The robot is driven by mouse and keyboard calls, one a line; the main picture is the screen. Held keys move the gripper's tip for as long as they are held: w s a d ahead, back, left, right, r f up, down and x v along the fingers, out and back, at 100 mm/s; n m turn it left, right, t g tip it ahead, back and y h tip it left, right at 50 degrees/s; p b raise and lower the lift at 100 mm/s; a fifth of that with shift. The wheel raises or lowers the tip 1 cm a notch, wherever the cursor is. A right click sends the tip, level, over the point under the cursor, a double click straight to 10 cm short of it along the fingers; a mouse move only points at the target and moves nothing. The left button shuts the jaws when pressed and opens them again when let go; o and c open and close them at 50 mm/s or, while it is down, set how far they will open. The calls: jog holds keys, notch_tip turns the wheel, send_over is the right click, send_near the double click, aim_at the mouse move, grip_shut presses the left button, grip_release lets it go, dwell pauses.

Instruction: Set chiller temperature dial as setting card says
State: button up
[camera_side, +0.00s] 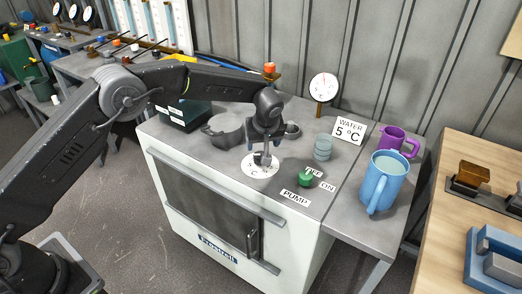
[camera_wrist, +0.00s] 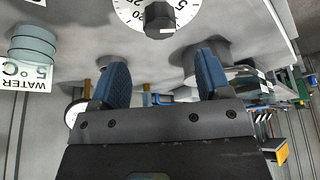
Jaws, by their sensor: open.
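The chiller's white temperature dial (camera_side: 256,174) is on the grey cabinet top, partly hidden by my gripper (camera_side: 263,159). In the wrist view the dial (camera_wrist: 128,14) is cut off at the top edge, and its black knob (camera_wrist: 160,16) shows with a white mark at its lower side. My gripper (camera_wrist: 163,75) is open and empty, its two blue fingers apart. The knob shows beyond the fingertips, roughly in line with the gap. The setting card (camera_side: 348,131) reads "WATER 5 °C". It appears upside down in the wrist view (camera_wrist: 22,78).
A green pump knob (camera_side: 305,179) with OFF and ON labels is right of the dial. A ribbed grey-blue cylinder (camera_side: 323,148) stands near the card. A round gauge (camera_side: 323,87) stands behind. A blue mug (camera_side: 385,182) and purple mug (camera_side: 399,142) are at the right.

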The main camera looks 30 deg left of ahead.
jog(key=v, duration=0.5)
jog(key=shift+r, duration=0.1)
jog(key=s+a+r+m+t+h, duration=0.1)
jog(key=s+a+r+m, duration=0.15)
jog(key=s+r, duration=0.55)
jog(key=s+a+r+m+h, duration=0.15)
jog(key=s+a+r, duration=0.25)
jog(key=s+r, duration=0.45)
jog(key=s+a+f+m+t, duration=0.1)
jog(key=s+m, duration=0.4)
jog(key=s, duration=1.6)
jog(key=shift+s+a+f+h, duration=0.25)
jog(key=shift+a+h, duration=0.2)
jog(key=shift+a, duration=0.25)
